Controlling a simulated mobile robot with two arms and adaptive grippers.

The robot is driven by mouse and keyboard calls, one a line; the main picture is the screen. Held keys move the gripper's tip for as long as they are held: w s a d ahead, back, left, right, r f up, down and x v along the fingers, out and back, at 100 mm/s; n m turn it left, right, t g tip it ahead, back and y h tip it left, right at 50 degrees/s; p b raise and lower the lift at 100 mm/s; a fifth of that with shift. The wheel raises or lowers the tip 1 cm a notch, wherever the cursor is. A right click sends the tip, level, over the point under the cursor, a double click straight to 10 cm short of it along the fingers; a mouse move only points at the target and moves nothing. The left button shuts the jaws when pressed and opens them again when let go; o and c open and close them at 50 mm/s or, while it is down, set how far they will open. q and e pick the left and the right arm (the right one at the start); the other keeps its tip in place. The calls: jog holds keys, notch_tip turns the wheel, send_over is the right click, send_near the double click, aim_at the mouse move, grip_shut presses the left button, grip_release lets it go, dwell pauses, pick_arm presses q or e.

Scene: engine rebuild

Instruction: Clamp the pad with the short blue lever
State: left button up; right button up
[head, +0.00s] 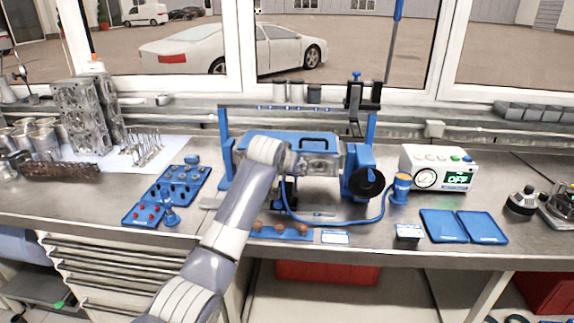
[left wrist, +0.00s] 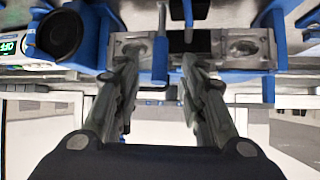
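My left arm reaches from the bottom of the head view to a blue holding fixture (head: 225,165) on the bench. Its wrist largely hides the gripper there. In the left wrist view my left gripper (left wrist: 160,62) is open, with its two fingers apart in front of a grey metal block (left wrist: 245,47). A short blue lever-like piece (left wrist: 160,62) shows between the fingers, and I cannot tell whether they touch it. A black pad-like part (left wrist: 181,42) is beside it, partly hidden. The metal block also shows in the head view (head: 322,163). My right gripper is not in view.
A black round knob (head: 367,183) on the fixture's right side is close to my gripper. A blue hose (head: 340,221) runs along the bench to a blue-and-orange fitting (head: 401,188). A white gauge box (head: 438,168) reading OFF and blue trays (head: 443,226) stand right.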

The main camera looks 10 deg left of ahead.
pick_arm(q)
jog(key=v, duration=0.4)
jog(key=shift+s+r, duration=0.2)
jog(key=shift+s, duration=0.1)
